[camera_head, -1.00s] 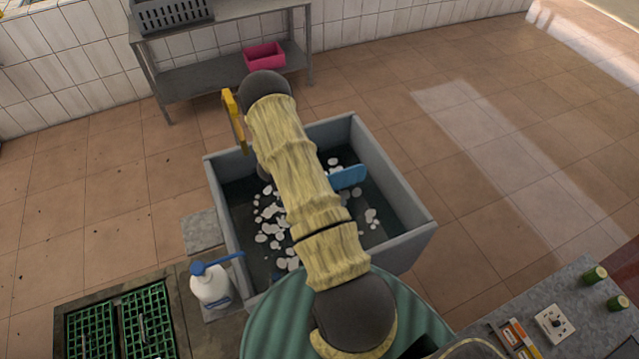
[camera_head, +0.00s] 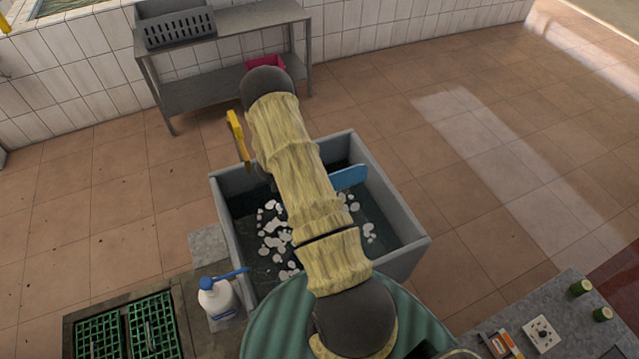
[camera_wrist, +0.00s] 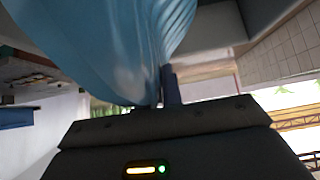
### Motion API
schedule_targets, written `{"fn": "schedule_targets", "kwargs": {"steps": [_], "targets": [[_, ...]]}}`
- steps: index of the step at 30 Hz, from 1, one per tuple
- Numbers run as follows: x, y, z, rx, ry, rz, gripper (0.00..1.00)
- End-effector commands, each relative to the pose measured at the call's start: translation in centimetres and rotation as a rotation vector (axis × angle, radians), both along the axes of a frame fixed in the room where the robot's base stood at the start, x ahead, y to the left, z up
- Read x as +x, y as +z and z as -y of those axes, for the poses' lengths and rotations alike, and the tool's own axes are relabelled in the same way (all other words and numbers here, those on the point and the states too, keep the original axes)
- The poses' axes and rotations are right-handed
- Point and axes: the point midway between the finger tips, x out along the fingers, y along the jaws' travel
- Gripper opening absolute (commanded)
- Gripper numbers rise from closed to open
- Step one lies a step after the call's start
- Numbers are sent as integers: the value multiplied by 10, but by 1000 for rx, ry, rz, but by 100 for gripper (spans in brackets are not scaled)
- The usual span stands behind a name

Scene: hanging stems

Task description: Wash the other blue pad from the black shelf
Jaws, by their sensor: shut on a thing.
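A blue pad (camera_head: 348,178) sticks out to the right from behind my arm, over the grey basin (camera_head: 405,258). In the wrist view a large blue pad (camera_wrist: 100,50) with a ridged edge fills the upper left, close to the camera. My gripper (camera_wrist: 168,88) is shut on it; one dark finger shows beside the pad. In the head view my arm hides the gripper. The basin holds dark water with white foam patches (camera_head: 275,240). Whether the pad touches the water cannot be told. No shelf that is clearly black is in view.
A white bottle with a blue pump (camera_head: 217,298) stands left of the basin. A yellow thing (camera_head: 239,138) stands at its far left. Green grates (camera_head: 128,328) lie front left.

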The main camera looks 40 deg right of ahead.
Motion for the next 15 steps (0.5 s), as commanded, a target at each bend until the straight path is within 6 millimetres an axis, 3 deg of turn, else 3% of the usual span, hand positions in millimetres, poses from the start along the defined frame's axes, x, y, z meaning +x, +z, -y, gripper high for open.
{"fn": "schedule_targets", "kwargs": {"steps": [15], "targets": [[0,55,0,0,-1,1,0]]}}
